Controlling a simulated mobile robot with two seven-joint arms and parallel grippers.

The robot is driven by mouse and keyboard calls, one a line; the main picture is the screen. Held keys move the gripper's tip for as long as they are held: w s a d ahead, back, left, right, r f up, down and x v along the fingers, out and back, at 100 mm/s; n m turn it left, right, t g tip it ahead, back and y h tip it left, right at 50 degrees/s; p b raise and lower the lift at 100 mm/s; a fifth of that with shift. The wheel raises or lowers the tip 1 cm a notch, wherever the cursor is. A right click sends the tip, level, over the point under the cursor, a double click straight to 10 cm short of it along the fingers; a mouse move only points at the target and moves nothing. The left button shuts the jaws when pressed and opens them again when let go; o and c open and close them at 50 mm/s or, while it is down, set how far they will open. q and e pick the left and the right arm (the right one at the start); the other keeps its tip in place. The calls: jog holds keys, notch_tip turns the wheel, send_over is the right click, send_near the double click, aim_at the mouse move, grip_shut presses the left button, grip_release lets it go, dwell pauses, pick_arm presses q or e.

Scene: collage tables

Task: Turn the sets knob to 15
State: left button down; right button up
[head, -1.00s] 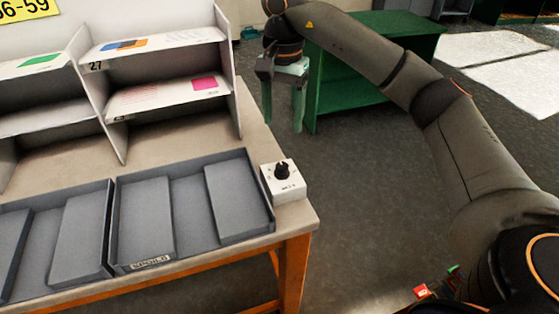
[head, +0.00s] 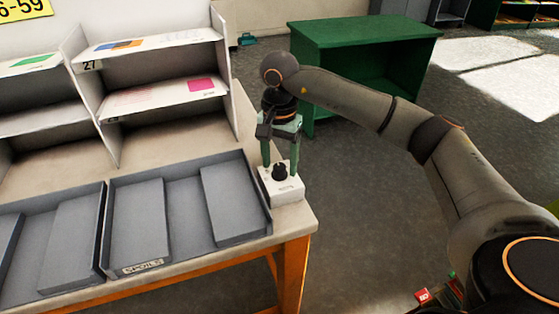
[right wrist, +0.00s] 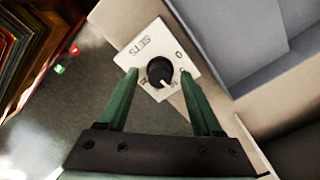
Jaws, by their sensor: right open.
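The sets knob (head: 280,173) is a black dial on a white box (head: 288,189) at the table's right edge, beside the grey tray. In the right wrist view the knob (right wrist: 160,71) sits on its white plate (right wrist: 137,51), which reads "SETS" and has a few partly legible numbers around the dial. My right gripper (head: 280,165) points down over the box. Its green fingers (right wrist: 161,78) are apart, one on either side of the knob, with a gap on each side. I cannot tell which number the knob points at. My left gripper is not in view.
A grey divided tray labelled "SPOILS" (head: 190,178) lies just left of the box. White shelves (head: 160,55) stand at the table's back. The table (head: 301,222) ends just right of the box. A green cabinet (head: 360,33) stands on the floor behind my right arm.

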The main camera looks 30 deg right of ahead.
jog(key=shift+c, duration=0.3)
grip_shut()
jog(key=shift+r+m, duration=0.1)
jog(key=shift+m, duration=0.3)
jog(key=m+p, duration=0.1)
jog(key=m, duration=0.1)
jog(key=shift+m, duration=0.3)
jog(key=m+p, duration=0.1)
jog(key=m, duration=0.2)
jog(key=shift+m, duration=0.4)
jog(key=shift+m+p, duration=0.4)
jog(key=shift+m, duration=0.4)
